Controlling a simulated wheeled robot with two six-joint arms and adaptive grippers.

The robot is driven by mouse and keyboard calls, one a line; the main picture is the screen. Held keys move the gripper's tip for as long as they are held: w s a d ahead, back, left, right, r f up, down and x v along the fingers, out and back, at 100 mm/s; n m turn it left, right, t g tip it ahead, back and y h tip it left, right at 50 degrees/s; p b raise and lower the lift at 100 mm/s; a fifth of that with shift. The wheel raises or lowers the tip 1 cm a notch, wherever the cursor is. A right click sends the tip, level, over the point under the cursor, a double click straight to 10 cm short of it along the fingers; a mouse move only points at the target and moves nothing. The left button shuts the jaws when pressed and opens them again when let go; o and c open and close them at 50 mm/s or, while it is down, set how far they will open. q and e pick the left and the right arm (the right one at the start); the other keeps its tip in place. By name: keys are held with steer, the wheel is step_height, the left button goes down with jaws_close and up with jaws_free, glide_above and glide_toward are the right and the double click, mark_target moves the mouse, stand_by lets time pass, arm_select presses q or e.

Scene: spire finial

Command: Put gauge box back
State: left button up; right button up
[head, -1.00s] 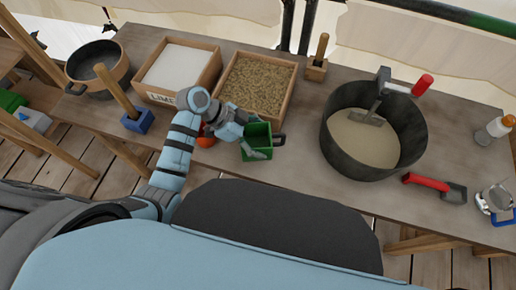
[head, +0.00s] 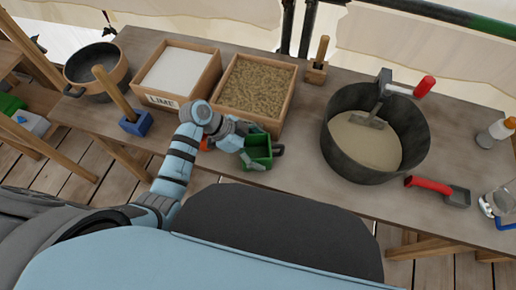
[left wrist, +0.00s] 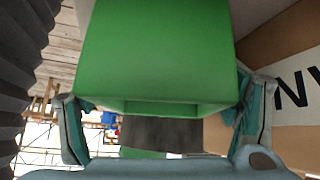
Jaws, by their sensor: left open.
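The green gauge box (head: 260,146) has an open top and a dark handle at its right side. In the head view it is at the front of the table, just before the sand bin, and looks tilted. My left gripper (head: 243,151) is at its left side, partly covering it. In the left wrist view the green box (left wrist: 155,50) fills the top middle, and the fingers of my left gripper (left wrist: 165,120) are spread wide to either side of its lower part. I cannot tell whether they touch it. My right gripper is not in view.
A lime box (head: 180,73) and a sand bin (head: 257,88) stand behind my left arm. A black tub (head: 340,160) stands to the right, with a red-handled scoop (head: 430,185) beside it. A blue-based wooden-handled tool (head: 135,123) is at left. An orange object beside my wrist is mostly hidden.

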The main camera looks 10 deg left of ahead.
arm_select(q)
steer(key=p+v, duration=0.2)
steer(key=v, duration=1)
steer(key=shift+p, duration=0.4)
